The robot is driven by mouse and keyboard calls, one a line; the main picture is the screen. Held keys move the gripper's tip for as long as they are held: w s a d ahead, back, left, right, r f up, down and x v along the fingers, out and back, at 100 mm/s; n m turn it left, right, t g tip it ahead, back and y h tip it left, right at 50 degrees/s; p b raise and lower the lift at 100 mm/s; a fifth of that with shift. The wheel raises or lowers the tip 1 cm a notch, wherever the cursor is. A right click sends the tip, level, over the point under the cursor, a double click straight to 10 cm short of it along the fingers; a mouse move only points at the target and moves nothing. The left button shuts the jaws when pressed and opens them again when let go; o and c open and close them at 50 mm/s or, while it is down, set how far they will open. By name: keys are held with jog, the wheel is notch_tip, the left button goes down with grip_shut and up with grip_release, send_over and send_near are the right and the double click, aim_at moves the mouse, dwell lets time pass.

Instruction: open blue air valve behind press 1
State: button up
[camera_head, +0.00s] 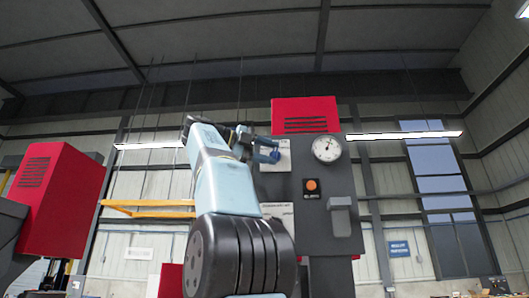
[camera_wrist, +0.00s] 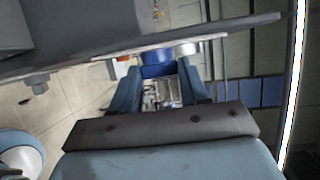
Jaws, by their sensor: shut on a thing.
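My gripper (camera_wrist: 157,76) is shut on the blue handle, one finger on each side. In the head view my gripper (camera_head: 246,138) is partly hidden by my wrist. The valve's body and its exact turn cannot be made out.
The press has a red top (camera_head: 305,115), a round gauge (camera_head: 326,148) and an orange button (camera_head: 312,186). A grey plate edge (camera_wrist: 185,40) runs close above my fingers in the wrist view. Another red machine (camera_head: 60,200) stands left, near a yellow rail (camera_head: 150,203).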

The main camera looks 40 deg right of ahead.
jog(key=shift+d+f+t+y, duration=0.1)
jog(key=shift+t+y, duration=0.3)
jog(key=shift+y, duration=0.2)
dwell(0.4)
